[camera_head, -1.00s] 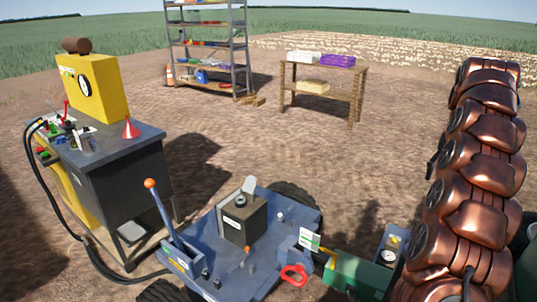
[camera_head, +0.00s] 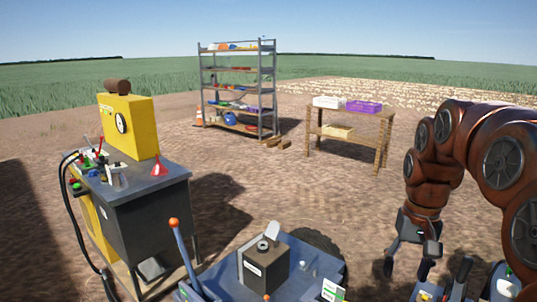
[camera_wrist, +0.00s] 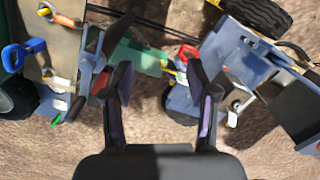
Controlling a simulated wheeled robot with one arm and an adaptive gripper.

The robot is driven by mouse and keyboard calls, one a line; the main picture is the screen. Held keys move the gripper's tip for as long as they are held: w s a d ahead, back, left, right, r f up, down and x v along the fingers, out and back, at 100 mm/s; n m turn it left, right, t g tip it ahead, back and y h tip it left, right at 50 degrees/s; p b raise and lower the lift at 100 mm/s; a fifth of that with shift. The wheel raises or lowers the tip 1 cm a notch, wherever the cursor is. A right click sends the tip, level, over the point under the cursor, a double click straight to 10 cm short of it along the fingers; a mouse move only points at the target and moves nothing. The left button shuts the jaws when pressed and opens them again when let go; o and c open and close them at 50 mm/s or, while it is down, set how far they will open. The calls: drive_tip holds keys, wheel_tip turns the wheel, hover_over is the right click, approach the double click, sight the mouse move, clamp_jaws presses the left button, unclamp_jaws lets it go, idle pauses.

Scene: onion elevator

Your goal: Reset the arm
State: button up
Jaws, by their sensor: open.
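My copper-coloured arm arches in from the right edge of the head view, and my gripper (camera_head: 407,270) hangs from it, pointing down at the lower right. The wrist view shows my gripper (camera_wrist: 160,75) with its two dark fingers spread apart and nothing between them. Below the fingers, that view shows a green bar (camera_wrist: 138,56), a red handle (camera_wrist: 187,52) and bare soil. The fingers appear apart from these parts, though the gap's depth cannot be told.
A blue wheeled machine (camera_head: 310,262) stands at the bottom centre. A dark cabinet with a yellow box (camera_head: 128,122) and hoses stands at left. A metal shelf (camera_head: 239,90) and a wooden table (camera_head: 350,128) stand farther back. Open soil lies between them.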

drive_tip(key=s+a+f+n, duration=0.1)
drive_tip(key=s+a+f, duration=0.2)
drive_tip(key=s, duration=0.5)
drive_tip(key=s+a+f+n, duration=0.1)
drive_tip(key=s+a+f, duration=0.2)
drive_tip(key=s, duration=0.5)
drive_tip(key=s+a+f+g, duration=0.1)
drive_tip(key=s+a+f, duration=0.2)
drive_tip(key=s, duration=0.5)
drive_tip(key=shift+s+a+f+n, duration=0.3)
drive_tip(key=shift+f+n, duration=0.1)
drive_tip(key=shift+f, duration=0.4)
drive_tip(key=shift+w, duration=0.1)
drive_tip(key=shift+c, duration=0.4)
